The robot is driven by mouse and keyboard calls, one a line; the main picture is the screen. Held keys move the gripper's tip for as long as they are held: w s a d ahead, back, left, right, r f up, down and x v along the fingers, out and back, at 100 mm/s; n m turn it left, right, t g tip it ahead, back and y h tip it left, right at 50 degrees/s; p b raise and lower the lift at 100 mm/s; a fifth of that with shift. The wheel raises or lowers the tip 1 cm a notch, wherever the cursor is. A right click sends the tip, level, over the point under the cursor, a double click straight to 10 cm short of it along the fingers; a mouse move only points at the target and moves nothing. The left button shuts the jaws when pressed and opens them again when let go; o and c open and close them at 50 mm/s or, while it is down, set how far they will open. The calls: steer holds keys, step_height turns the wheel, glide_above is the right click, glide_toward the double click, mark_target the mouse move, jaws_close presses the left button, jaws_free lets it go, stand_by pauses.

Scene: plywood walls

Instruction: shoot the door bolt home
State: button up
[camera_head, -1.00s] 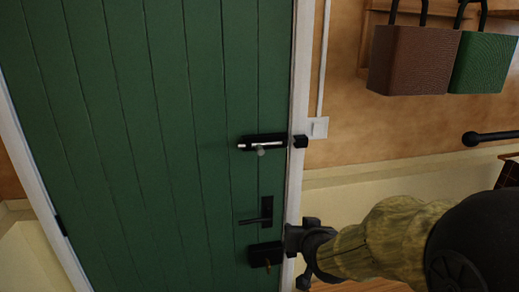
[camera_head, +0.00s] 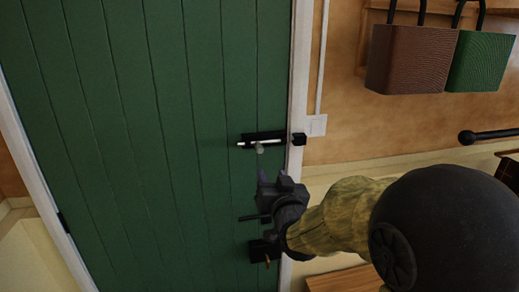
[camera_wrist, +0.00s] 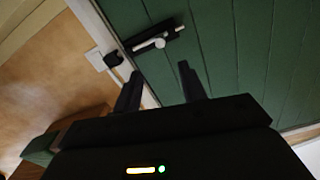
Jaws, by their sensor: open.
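The door bolt (camera_head: 262,140) is a black plate with a silver rod and a round knob (camera_head: 259,149), fixed on the green door (camera_head: 170,140). Its black keeper (camera_head: 299,139) sits on the white frame to the right. In the wrist view the bolt (camera_wrist: 158,38) lies beyond the fingertips, with the keeper (camera_wrist: 113,59) to its left. A gap shows between plate and keeper. My gripper (camera_head: 273,181) is below the bolt, in front of the handle area, touching nothing that I can see. In the wrist view my gripper (camera_wrist: 158,75) is open and empty, its fingers pointing toward the bolt.
A black door handle (camera_head: 250,217) and a lock with a key (camera_head: 263,252) are below the bolt, partly hidden by my gripper. A white switch (camera_head: 316,125) is right of the frame. Brown (camera_head: 411,60) and green (camera_head: 482,62) bags hang at upper right.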

mark_target(261, 153)
steer(key=p+x, duration=0.6)
steer(key=x, duration=0.9)
steer(key=shift+w+a+f, duration=0.1)
steer(key=shift+w, duration=0.3)
jaws_close()
